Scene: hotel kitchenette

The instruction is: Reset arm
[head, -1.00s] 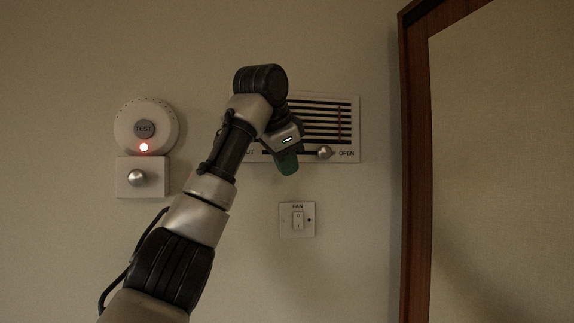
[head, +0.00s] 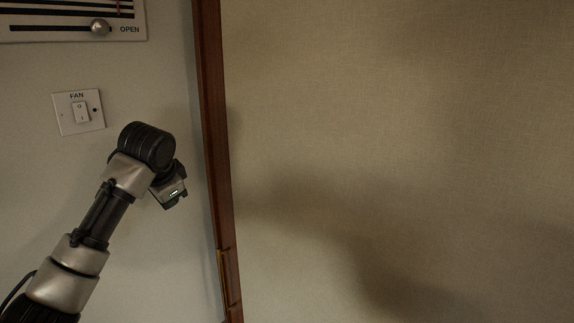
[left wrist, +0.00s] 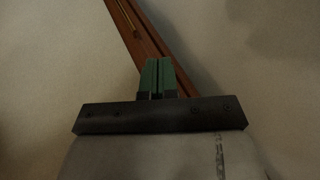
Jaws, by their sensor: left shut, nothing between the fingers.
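My left arm comes in from the lower left in the head view, and its gripper (head: 172,200) hangs at the wrist, in front of the wall and left of the wooden frame. In the left wrist view the two green fingers of the left gripper (left wrist: 157,78) are together with nothing between them. The fingertips are mostly hidden in the head view. My right gripper does not show in either view.
A fan switch plate (head: 78,112) is on the wall above the arm. A vent panel (head: 75,22) with a knob (head: 99,27) by the word OPEN is at the upper left. A brown wooden frame (head: 212,130) runs down beside a plain beige surface (head: 400,120).

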